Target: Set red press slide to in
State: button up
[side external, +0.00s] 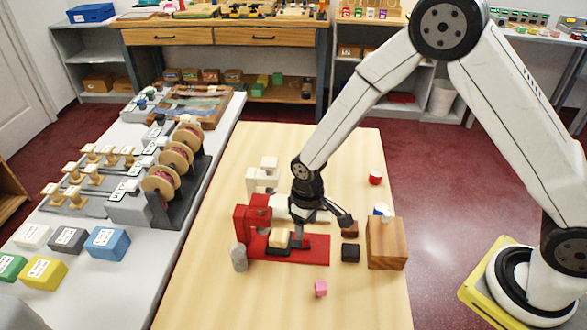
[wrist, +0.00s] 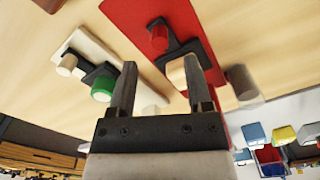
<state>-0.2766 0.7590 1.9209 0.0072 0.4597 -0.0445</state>
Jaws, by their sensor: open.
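The red press has a flat red base (side external: 315,252) and a red upright (side external: 252,220) at its left end. A dark slide with a cream block (side external: 279,238) sits on the base near the upright. In the wrist view the red base (wrist: 130,14) shows a red knob (wrist: 158,38) on the dark slide and the cream block (wrist: 176,72). My gripper (side external: 318,228) is above the red base, to the right of the cream block. In the wrist view my gripper (wrist: 158,63) is open, with nothing clearly held. My arm's end hides part of the press.
A white press (side external: 265,172) stands behind; its green knob (wrist: 103,88) shows in the wrist view. A grey cylinder (side external: 239,258) stands left of the red press.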

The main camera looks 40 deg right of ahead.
jog(key=shift+r, duration=1.45)
jog(key=shift+s+d, duration=0.1)
jog(key=shift+d, duration=0.05)
jog(key=c, duration=0.7)
jog(key=shift+s+d+f+m, duration=0.1)
jog(key=shift+d+m, duration=0.15)
jog(key=shift+m, duration=0.15)
grip_shut()
jog(key=s+d+m+y, duration=0.1)
jog(key=d+m+y, duration=0.1)
jog(key=d+m, duration=0.2)
jog(key=s+d+m+t+y, duration=0.1)
jog(key=s+d+m+y, duration=0.1)
jog(key=m, duration=0.9)
jog(key=s+d+m+y, duration=0.1)
jog(key=d+m+y, duration=0.3)
jog(key=d+m, duration=0.2)
jog(key=shift+s+f+m+t, duration=0.1)
jog(key=shift+s+m+t, duration=0.2)
jog(key=shift+m, duration=0.4)
jog(key=shift+w+d+m+t+y, duration=0.15)
jog(key=shift+d+m+t+y, duration=0.15)
jog(key=shift+d+m+t, duration=0.5)
